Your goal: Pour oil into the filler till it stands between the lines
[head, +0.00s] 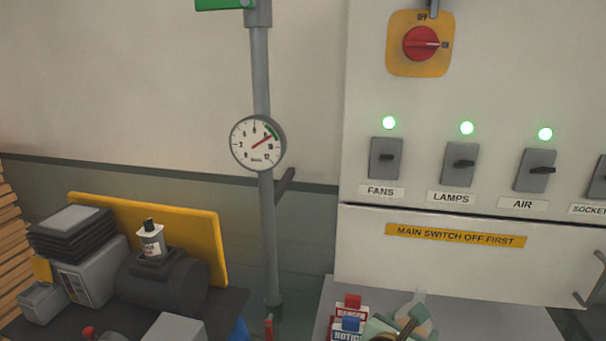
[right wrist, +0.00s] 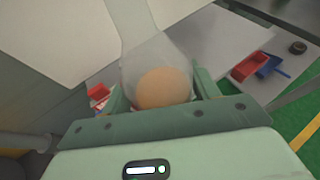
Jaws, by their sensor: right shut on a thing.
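My right gripper (head: 398,328) is at the bottom edge of the head view, in front of the panel. In the right wrist view its green fingers (right wrist: 157,98) are shut around a clear flask-like vessel (right wrist: 150,58). Its narrow neck points up and away, and a round orange-brown patch, perhaps oil, shows in its wide end. The vessel shows faintly in the head view (head: 421,305). A small white bottle with a black cap (head: 151,241) stands on a dark rounded machine (head: 172,283) at the lower left. I cannot make out a filler or level lines. My left gripper is not in view.
A gauge (head: 257,143) sits on a grey pipe (head: 262,75). The panel at right carries switches and a red main switch (head: 421,43). Red (head: 352,302) and blue (head: 347,325) tags lie beside my gripper.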

